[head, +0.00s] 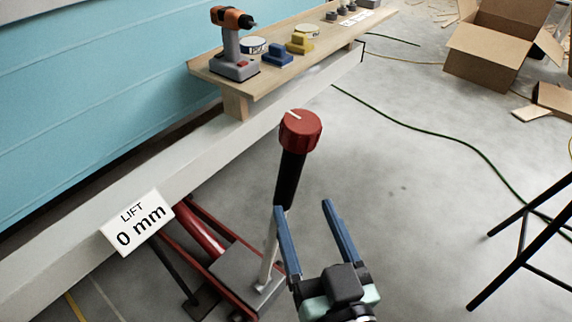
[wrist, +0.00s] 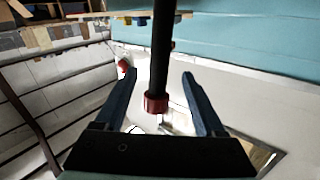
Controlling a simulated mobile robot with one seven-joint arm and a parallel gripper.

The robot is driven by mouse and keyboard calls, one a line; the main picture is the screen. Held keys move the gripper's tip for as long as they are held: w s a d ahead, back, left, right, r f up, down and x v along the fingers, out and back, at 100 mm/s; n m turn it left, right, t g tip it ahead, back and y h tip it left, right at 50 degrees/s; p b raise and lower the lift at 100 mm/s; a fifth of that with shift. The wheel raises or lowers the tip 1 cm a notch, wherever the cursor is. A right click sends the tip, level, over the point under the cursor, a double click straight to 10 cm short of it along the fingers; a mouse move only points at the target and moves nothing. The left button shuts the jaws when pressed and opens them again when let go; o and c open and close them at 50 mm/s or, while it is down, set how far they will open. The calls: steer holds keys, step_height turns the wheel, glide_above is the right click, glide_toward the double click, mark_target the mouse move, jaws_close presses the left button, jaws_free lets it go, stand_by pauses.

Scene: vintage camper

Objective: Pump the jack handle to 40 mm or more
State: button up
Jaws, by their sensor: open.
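The jack (head: 205,230) stands on the floor under the trailer's pale beam, with red side rails and a grey base. Its handle (head: 289,178) rises nearly upright, with a silver shaft, black grip and red knob (head: 300,131) with a white mark. The lift sign (head: 138,224) reads 0 mm. My gripper (head: 302,207) is open, its left blue finger overlapping the handle's shaft in the head view. In the wrist view, the black grip (wrist: 161,45) and red knob appear between the open fingers (wrist: 158,78). I cannot tell the depth between them; no grasp shows.
A wooden shelf (head: 215,82) on the beam holds a drill (head: 233,45), a yellow tool and tins. A cardboard box (head: 497,45) stands at the back right. Dark stand legs (head: 522,243) are at right. A green cable (head: 440,139) crosses otherwise open floor.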

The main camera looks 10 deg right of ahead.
mark_target(286, 159)
steer(key=w+b, duration=0.1)
steer(key=w, duration=1.1)
jaws_close()
stand_by(1.2)
